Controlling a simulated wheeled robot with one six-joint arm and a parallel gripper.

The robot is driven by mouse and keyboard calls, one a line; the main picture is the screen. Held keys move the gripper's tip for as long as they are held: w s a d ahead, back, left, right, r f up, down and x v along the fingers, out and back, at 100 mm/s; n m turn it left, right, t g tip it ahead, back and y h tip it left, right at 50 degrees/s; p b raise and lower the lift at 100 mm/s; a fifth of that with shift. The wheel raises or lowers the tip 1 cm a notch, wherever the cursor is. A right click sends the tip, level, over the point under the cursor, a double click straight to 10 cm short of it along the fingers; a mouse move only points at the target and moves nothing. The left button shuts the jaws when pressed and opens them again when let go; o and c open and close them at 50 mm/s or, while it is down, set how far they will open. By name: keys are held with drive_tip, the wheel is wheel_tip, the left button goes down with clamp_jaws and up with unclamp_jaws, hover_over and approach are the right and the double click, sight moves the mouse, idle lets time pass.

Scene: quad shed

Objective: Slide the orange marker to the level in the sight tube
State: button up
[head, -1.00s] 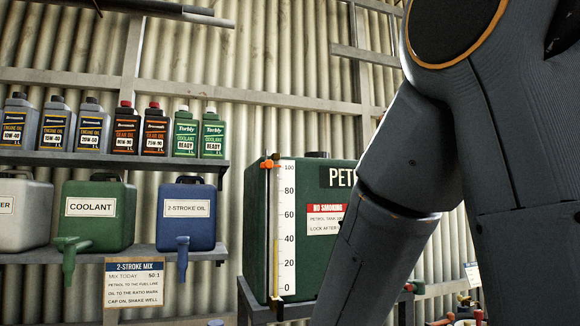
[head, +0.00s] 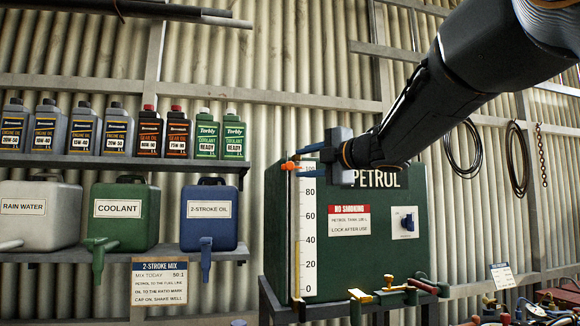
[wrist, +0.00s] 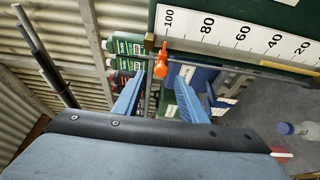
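The orange marker (head: 289,166) sits near the 100 mark at the top of the white scale (head: 309,240) on the green petrol tank (head: 375,255). The sight tube (head: 294,265) runs upright beside the scale, with yellow in its lower part, its top at about 40. My gripper (head: 312,150) is at the tank's upper left corner, close to the marker. In the wrist view my gripper (wrist: 161,78) has its two blue fingers apart, with the marker (wrist: 161,62) showing between and just beyond their tips.
Left of the tank, a shelf (head: 110,160) holds several bottles. A lower shelf (head: 140,252) carries the coolant (head: 125,222) and 2-stroke oil (head: 208,222) cans. Taps (head: 390,288) stick out at the tank's lower front. The space before the scale is clear.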

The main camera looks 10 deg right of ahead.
sight(291, 166)
drive_tip(key=p+x, duration=0.1)
drive_tip(key=x, duration=0.6)
drive_tip(key=shift+w+f+p, duration=0.1)
drive_tip(key=shift+p, duration=0.25)
clamp_jaws()
